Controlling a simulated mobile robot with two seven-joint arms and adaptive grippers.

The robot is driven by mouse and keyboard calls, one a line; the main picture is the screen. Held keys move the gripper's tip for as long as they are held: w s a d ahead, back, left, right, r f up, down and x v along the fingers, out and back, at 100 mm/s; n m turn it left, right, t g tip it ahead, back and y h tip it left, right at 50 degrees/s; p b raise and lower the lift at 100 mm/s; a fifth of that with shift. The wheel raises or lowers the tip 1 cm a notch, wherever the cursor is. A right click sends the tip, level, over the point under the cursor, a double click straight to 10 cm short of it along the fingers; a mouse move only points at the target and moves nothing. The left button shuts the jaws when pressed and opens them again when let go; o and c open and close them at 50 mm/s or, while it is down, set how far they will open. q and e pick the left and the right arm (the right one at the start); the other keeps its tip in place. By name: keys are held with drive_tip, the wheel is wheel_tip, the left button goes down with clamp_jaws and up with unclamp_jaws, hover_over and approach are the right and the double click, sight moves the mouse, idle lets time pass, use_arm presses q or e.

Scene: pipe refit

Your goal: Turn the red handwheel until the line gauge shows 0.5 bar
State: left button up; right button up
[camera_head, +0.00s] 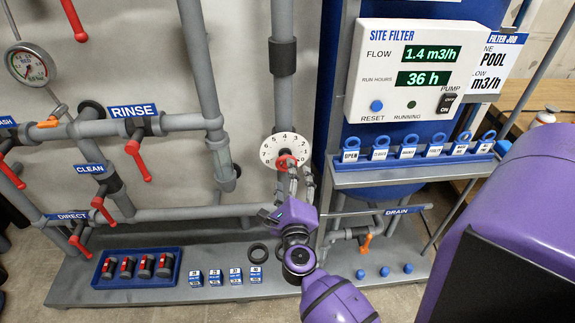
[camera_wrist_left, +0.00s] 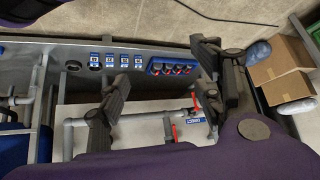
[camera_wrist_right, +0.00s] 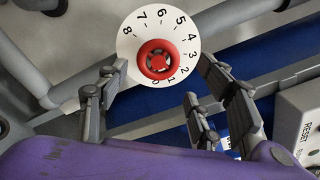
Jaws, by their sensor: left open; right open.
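The red handwheel (camera_head: 286,162) sits at the centre of a white numbered dial (camera_head: 268,151) on the vertical pipe. In the right wrist view the red handwheel (camera_wrist_right: 159,60) is seen face on, with dial numbers 0 to 8 around it. My right gripper (camera_head: 294,177) is open just in front of and below the wheel. In the right wrist view its fingers (camera_wrist_right: 163,72) stand on either side of the wheel, apart from it as far as I can see. The round gauge (camera_head: 30,64) is at the upper left; its reading is too small to tell. My left gripper (camera_wrist_left: 155,98) is open and empty.
Red-handled valves such as the RINSE valve (camera_head: 138,155) stand left of the dial. A blue tray (camera_head: 128,282) holds several dark, red-banded parts on the base ledge. The SITE FILTER panel (camera_head: 420,70) and a shelf of blue tags (camera_head: 415,172) are to the right.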

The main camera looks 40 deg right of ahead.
sight(286, 172)
drive_tip(key=x, duration=0.4)
drive_tip(key=shift+w+f, duration=0.25)
drive_tip(key=shift+f, duration=0.1)
drive_tip(key=shift+x, duration=1.05)
use_arm(q)
drive_tip(key=shift+w+d+r, duration=0.15)
drive_tip(key=shift+w+r, duration=0.05)
drive_tip(key=shift+w, duration=0.25)
drive_tip(key=shift+w+d+r, duration=0.1)
drive_tip(key=shift+w+r, duration=0.05)
drive_tip(key=shift+w, duration=0.3)
use_arm(e)
drive_tip(key=shift+w, duration=0.1)
drive_tip(key=shift+r, duration=0.1)
drive_tip(key=c, duration=0.8)
use_arm(q)
drive_tip(key=shift+s+a+f, duration=0.2)
drive_tip(key=shift+s+f, duration=0.1)
drive_tip(key=shift+s, duration=0.4)
use_arm(e)
drive_tip(key=c, duration=0.3)
